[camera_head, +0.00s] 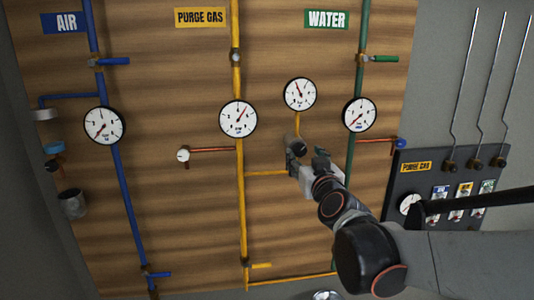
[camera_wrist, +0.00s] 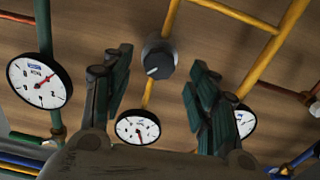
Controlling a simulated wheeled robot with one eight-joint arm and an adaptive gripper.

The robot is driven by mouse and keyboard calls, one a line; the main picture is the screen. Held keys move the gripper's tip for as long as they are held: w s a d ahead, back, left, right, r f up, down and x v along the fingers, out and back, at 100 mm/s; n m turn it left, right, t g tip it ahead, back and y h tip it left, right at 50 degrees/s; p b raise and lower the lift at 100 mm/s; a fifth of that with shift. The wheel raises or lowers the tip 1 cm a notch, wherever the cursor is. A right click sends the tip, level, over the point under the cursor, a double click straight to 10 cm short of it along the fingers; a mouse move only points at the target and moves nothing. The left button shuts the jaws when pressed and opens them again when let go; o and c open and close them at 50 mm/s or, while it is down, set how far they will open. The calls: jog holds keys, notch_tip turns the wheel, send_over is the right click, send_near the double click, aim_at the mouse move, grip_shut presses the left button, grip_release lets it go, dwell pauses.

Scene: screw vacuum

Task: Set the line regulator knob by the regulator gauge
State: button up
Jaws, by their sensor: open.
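The line regulator knob (camera_head: 300,149) is small and dark, on the short yellow branch pipe below the regulator gauge (camera_head: 299,94). In the wrist view the knob (camera_wrist: 158,60) is dark grey with a pale mark on its face. The gauge also shows in the wrist view (camera_wrist: 138,127), small and white-faced, below the knob; its reading is too small to tell. My gripper (camera_head: 308,153) is open at the knob. In the wrist view the knob appears between its two spread fingers (camera_wrist: 152,80), with gaps on both sides. I cannot tell how far it is in depth.
The purge gas gauge (camera_head: 238,118) and water gauge (camera_head: 360,114) flank the branch. A dark panel (camera_head: 390,205) with rods stands at right. A yellow pipe (camera_head: 268,173) runs near my gripper.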

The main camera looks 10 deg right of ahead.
aim_at(300, 152)
jog(key=shift+w, duration=1.65)
jog(key=c, duration=1.1)
